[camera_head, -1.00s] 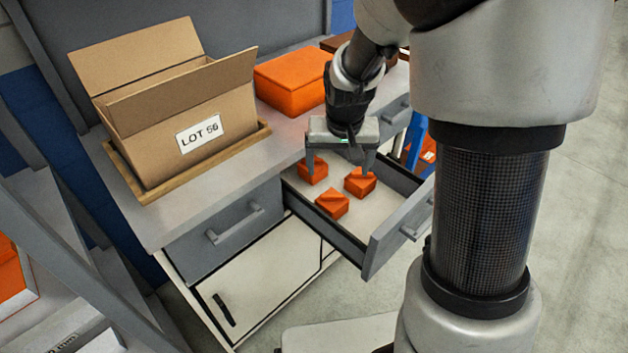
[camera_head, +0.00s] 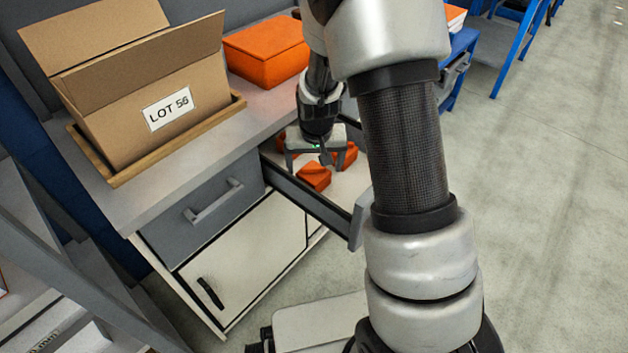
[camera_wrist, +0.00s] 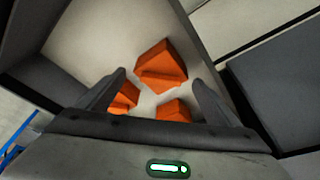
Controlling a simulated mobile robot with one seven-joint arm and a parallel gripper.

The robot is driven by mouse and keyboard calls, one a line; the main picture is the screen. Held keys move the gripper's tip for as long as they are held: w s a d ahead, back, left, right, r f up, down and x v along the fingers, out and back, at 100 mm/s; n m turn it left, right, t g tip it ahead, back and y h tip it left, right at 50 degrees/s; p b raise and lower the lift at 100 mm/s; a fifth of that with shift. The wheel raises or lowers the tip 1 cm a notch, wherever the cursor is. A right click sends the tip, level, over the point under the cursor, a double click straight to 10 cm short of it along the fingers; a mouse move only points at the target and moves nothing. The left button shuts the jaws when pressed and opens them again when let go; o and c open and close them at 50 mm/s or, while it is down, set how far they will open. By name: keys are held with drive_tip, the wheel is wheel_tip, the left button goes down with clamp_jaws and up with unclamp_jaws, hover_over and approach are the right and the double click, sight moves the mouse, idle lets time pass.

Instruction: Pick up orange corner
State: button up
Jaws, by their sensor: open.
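Several orange corner pieces lie in the open drawer (camera_head: 345,196). One orange corner (camera_head: 314,177) shows clearly in the head view, and another (camera_head: 347,155) is partly hidden behind my gripper and arm. In the wrist view one orange corner (camera_wrist: 161,66) lies ahead of the fingers. A second (camera_wrist: 124,98) is by the left finger and a third (camera_wrist: 175,110) lies between the fingers, partly cut off by the gripper body. My gripper (camera_head: 307,166) is open and empty, pointing down over the drawer; its fingers also show in the wrist view (camera_wrist: 158,90).
A cardboard box marked LOT 56 (camera_head: 190,88) stands in a wooden tray (camera_head: 110,178) on the counter. An orange box (camera_head: 268,52) is behind it. The drawer walls (camera_head: 310,203) surround the pieces closely. A closed drawer (camera_head: 205,205) is to the left.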

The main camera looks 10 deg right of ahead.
sight(314, 169)
drive_tip(key=x, duration=0.4)
drive_tip(key=shift+s+a+b, duration=0.1)
drive_tip(key=shift+b, duration=0.25)
drive_tip(key=c, duration=0.8)
